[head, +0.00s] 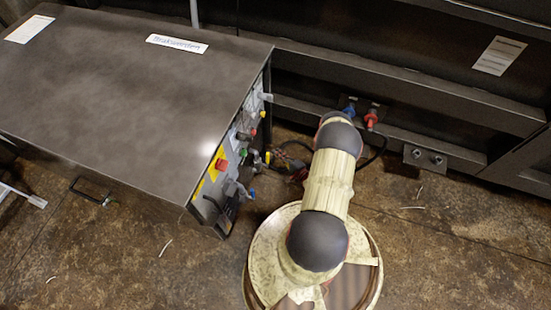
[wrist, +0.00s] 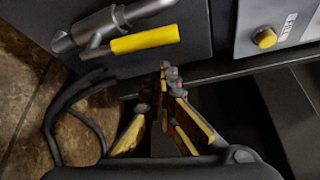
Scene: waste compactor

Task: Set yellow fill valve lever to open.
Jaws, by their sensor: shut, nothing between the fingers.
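The yellow valve lever (wrist: 145,39) shows at the upper left of the wrist view. It lies nearly level in the picture, tilted slightly up to the right, along a grey metal valve and pipe (wrist: 112,22) on a dark panel. My gripper (wrist: 164,72) is shut and empty. In the head view my arm hides most of the gripper, and I cannot pick out the lever surely among the small parts on the panel.
In the head view the dark cabinet (head: 130,70) carries a red button (head: 221,164). Open floor (head: 140,250) lies in front.

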